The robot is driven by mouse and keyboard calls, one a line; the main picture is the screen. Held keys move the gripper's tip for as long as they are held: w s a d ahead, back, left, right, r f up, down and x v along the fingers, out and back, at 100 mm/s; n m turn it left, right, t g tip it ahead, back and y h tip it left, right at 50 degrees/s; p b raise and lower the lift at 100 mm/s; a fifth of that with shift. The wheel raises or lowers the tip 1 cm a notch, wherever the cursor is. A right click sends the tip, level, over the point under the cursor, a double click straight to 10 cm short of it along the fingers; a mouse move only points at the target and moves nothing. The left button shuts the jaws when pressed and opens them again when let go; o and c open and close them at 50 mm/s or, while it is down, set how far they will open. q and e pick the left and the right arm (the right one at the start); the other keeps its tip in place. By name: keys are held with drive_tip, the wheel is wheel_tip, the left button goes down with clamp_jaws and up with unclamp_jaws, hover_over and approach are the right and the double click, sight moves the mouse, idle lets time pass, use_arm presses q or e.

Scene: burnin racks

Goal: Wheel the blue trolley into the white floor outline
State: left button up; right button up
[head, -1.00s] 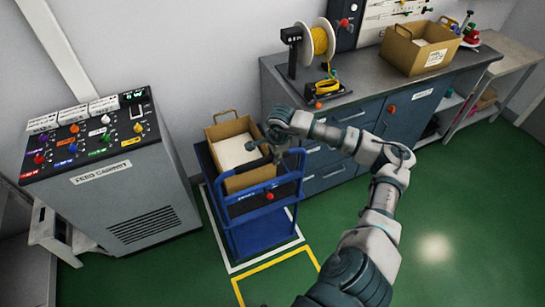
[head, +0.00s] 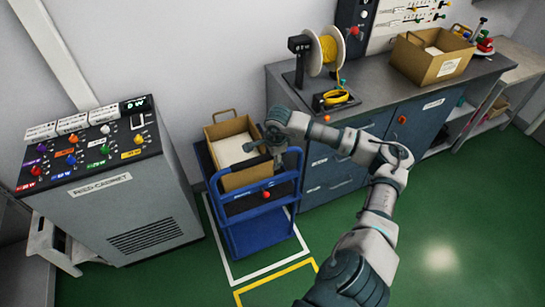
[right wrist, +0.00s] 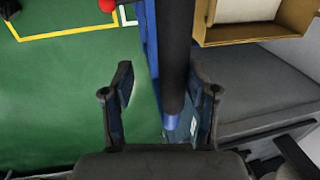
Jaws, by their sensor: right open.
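The blue trolley (head: 258,233) stands on the floor against the wall in the head view, with a brown open box (head: 255,174) on top. The white floor outline (head: 266,270) shows around its base, with a strip of green floor between the front line and the trolley. Its rear part is hidden. My right gripper (head: 264,156) is over the box, at the trolley's handle. In the right wrist view, the open fingers (right wrist: 160,100) stand either side of the dark handle bar (right wrist: 177,55). Contact is unclear. My left gripper is not in view.
A yellow floor line (head: 275,280) lies in front of the white outline. The green floor at right is clear.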

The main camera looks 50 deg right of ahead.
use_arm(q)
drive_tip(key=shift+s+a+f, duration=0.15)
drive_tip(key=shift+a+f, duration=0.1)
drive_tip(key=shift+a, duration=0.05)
